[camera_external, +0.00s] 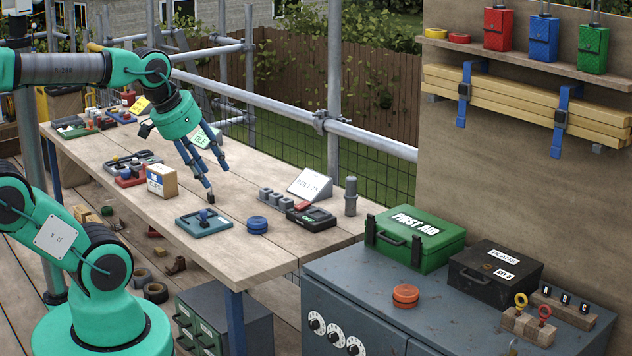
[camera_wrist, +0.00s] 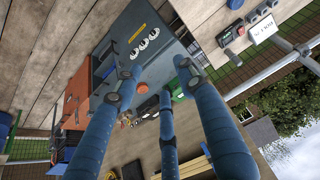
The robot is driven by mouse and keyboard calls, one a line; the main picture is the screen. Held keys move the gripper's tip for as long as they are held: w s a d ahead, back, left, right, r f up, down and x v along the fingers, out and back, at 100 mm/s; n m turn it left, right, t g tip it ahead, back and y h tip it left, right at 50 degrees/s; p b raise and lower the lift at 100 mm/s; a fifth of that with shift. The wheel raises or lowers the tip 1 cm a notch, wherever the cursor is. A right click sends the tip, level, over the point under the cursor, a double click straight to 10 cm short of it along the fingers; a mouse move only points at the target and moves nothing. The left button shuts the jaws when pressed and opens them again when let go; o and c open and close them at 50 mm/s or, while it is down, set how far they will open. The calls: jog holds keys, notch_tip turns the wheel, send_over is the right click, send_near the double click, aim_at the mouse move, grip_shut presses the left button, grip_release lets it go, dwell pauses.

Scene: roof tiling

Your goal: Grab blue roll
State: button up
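The blue roll (camera_external: 257,225) is a short ribbed disc lying flat on the wooden workbench near its front right end. A blue thing at the top edge of the wrist view (camera_wrist: 235,4) looks like the same roll, partly cut off. My gripper (camera_external: 208,188) has long blue fingers and hangs over the bench, up and to the left of the roll, apart from it. In the wrist view its fingers (camera_wrist: 158,80) are spread with nothing between them. They point past the bench toward the grey cabinet.
A cardboard box (camera_external: 162,181) stands further left. An orange roll (camera_external: 405,295) sits on the grey cabinet (camera_external: 350,290).

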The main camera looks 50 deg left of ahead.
jog(key=o, duration=0.8)
